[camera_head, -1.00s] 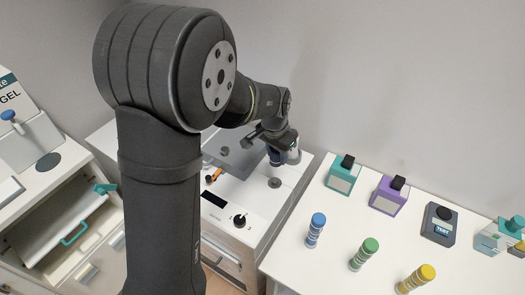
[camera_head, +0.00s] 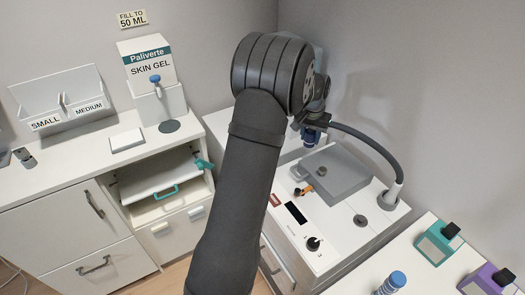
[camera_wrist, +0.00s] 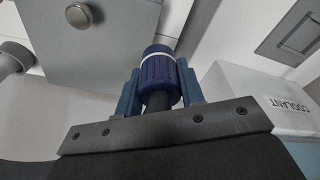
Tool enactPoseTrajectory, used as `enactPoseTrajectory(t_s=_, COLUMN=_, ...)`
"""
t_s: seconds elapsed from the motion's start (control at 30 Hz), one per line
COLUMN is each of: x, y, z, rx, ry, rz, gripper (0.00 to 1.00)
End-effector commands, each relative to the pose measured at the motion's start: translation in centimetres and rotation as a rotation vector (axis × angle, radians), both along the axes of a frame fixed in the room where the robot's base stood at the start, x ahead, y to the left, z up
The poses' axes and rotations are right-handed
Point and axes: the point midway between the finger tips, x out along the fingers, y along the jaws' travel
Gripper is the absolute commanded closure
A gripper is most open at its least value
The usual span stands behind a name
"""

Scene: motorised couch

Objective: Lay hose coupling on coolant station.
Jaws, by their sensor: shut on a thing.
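The hose coupling (camera_wrist: 158,82) is a dark blue collar with a white band on a grey-blue hose. My gripper (camera_wrist: 160,100) is shut on it, one blue finger on each side. In the head view the coupling (camera_head: 311,135) hangs at my gripper (camera_head: 312,126), above the back of the white unit. Its grey hose (camera_head: 372,140) arches to a round socket on the right. A white box lettered COOLANT (camera_wrist: 262,92), apparently the coolant station, stands to the right of the coupling in the wrist view. Whether they touch is unclear. In the head view my arm hides most of that area.
The white unit has a raised grey lid-like plate (camera_head: 337,175), an orange lever (camera_head: 306,189) and a black knob (camera_head: 313,243). A skin gel dispenser (camera_head: 150,75) and open drawer (camera_head: 160,182) are left. Teal and purple blocks stand on the right table.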

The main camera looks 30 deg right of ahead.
Motion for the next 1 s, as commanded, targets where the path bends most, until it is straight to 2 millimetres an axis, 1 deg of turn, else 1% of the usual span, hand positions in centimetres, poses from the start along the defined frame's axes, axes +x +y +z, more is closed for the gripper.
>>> enactPoseTrajectory(t_s=0.03, x=0.9, y=0.3, z=0.0, rx=-0.001, ry=-0.001, rz=0.022, gripper=0.96)
enactPoseTrajectory(t_s=0.17, x=2.5, y=0.8, z=-0.4, rx=0.001, ry=0.0, rz=0.049, gripper=0.96)
enactPoseTrajectory(t_s=0.27, x=4.1, y=1.3, z=-1.4, rx=0.002, ry=0.001, rz=0.052, gripper=0.96)
enactPoseTrajectory(t_s=0.5, x=9.4, y=2.9, z=-4.8, rx=0.001, ry=0.002, rz=0.052, gripper=0.96)
enactPoseTrajectory(t_s=0.63, x=11.6, y=3.5, z=-6.1, rx=-0.001, ry=0.001, rz=0.05, gripper=0.96)
enactPoseTrajectory(t_s=0.7, x=12.4, y=3.7, z=-6.6, rx=-0.001, ry=0.001, rz=0.049, gripper=0.96)
enactPoseTrajectory(t_s=0.8, x=12.9, y=3.9, z=-7.0, rx=0.0, ry=0.001, rz=0.048, gripper=0.96)
enactPoseTrajectory(t_s=0.93, x=13.0, y=3.9, z=-7.9, rx=0.001, ry=0.002, rz=0.047, gripper=0.96)
enactPoseTrajectory(t_s=1.0, x=13.0, y=3.9, z=-8.8, rx=0.0, ry=0.001, rz=0.047, gripper=0.96)
